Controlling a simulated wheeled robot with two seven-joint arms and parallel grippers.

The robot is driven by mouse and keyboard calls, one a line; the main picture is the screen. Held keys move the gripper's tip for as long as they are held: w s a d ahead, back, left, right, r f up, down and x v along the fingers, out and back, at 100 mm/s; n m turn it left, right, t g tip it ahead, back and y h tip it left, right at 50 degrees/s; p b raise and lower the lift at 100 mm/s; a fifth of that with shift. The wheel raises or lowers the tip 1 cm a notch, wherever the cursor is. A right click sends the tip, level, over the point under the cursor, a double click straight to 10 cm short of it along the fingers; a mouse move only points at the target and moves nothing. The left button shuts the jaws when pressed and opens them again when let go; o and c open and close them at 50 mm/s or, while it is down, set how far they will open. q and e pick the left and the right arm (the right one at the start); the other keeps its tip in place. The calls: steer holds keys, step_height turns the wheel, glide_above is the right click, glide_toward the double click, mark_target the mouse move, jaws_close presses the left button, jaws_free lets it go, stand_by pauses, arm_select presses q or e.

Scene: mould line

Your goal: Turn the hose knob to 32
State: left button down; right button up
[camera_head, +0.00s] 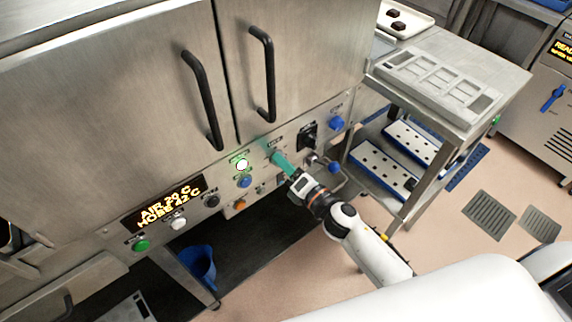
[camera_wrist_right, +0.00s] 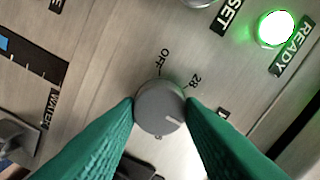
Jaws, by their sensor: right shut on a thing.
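The hose knob (camera_wrist_right: 160,107) is a round grey dial on the steel panel, in the middle of the right wrist view. Marks OFF and 28 show beside it; other marks below are mostly hidden. A pale line on the knob's face points toward the lower right, past 28. My right gripper (camera_wrist_right: 160,112) is shut on the knob, one green finger on each side. In the head view the green fingers (camera_head: 283,164) reach the panel and hide the knob. The display (camera_head: 165,203) reads AIR 29 C and, less clearly, HOSE 42 C. My left gripper is out of view.
A black switch (camera_head: 308,136) and a blue knob (camera_head: 336,123) are to the right. A steel cart (camera_head: 500,85) stands at right.

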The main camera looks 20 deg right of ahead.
stand_by(0.4)
steer(key=o, duration=1)
steer(key=b+v, duration=0.3)
steer(key=v, duration=0.9)
